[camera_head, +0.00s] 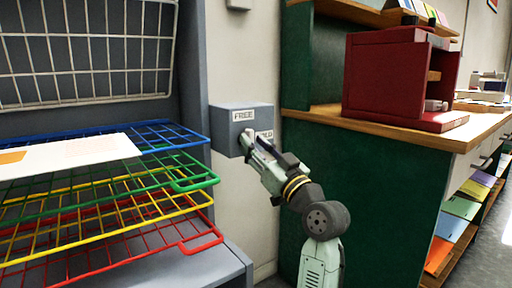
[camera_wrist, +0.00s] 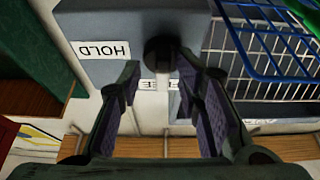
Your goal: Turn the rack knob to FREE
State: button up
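The grey control box (camera_head: 224,134) is on the wall between the wire racks and the green cabinet. Its FREE label (camera_head: 243,116) is at the top; the HOLD label (camera_head: 266,134) at the right is partly covered by my gripper (camera_head: 249,143). In the wrist view, the dark round rack knob (camera_wrist: 159,52) appears between and just beyond the fingertips of my gripper (camera_wrist: 157,70). The fingers are apart, with gaps beside the knob; I cannot tell whether either touches it. The HOLD label (camera_wrist: 103,50) appears upside down, and FREE (camera_wrist: 158,85) is partly hidden. The knob's pointing direction is unclear.
Blue, green, yellow and red wire racks (camera_head: 192,182) project on the left, with a white sheet (camera_head: 70,155) on top. The green cabinet (camera_head: 375,190) stands close on the right, bearing a dark red box (camera_head: 380,75).

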jog(key=shift+o, duration=0.2)
jog(key=shift+a, duration=0.1)
jog(key=v, duration=1.2)
dwell(0.3)
